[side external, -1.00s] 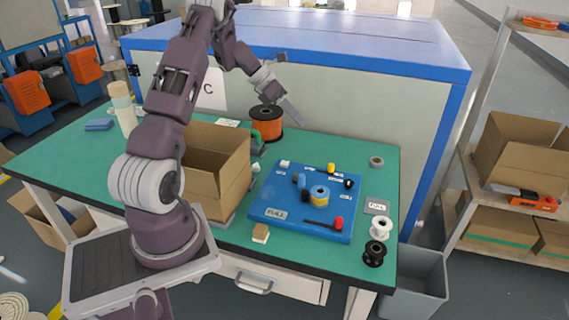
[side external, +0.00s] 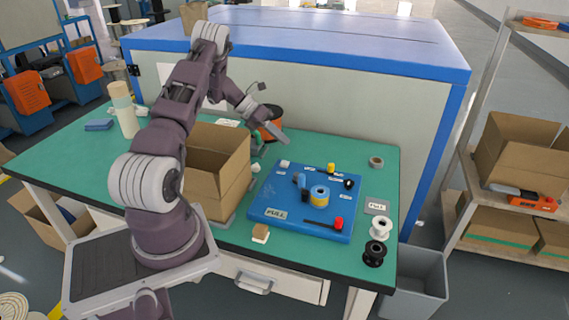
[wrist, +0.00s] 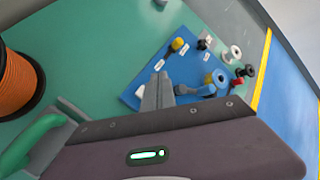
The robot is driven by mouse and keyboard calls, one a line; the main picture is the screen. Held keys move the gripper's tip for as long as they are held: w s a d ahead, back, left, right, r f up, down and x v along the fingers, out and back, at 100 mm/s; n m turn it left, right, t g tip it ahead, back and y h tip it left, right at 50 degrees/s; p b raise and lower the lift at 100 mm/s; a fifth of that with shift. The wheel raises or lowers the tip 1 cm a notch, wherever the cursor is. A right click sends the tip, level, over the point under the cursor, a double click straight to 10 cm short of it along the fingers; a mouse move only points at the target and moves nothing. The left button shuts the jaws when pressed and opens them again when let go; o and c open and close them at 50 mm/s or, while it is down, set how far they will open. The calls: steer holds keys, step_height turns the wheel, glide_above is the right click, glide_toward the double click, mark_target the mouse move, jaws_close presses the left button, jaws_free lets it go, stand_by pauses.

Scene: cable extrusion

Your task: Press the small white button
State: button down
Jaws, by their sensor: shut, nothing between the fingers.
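The small white button (side external: 284,164) sits at the back left corner of the blue board (side external: 262,211). In the wrist view a small white piece (wrist: 139,92) beside the fingers, on the board's near edge, looks like this button. My gripper (side external: 283,139) is shut and empty. Its fingertips are above and behind the button, apart from it, with the fingers slanting down to the right. In the wrist view my gripper (wrist: 158,88) points across the board and its fingers cover part of it.
An open cardboard box (side external: 218,180) stands left of the board. An orange spool (wrist: 18,85) stands close to my gripper. A large blue-topped cabinet (side external: 350,120) is behind.

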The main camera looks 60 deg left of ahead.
mark_target(281, 163)
steer(key=shift+f, duration=2.8)
steer(key=shift+f, duration=0.15)
steer(key=shift+f, duration=0.25)
steer(key=shift+f, duration=0.55)
steer(key=shift+r, duration=0.1)
stand_by(0.4)
steer(key=shift+r, duration=0.85)
steer(key=shift+r, duration=2.55)
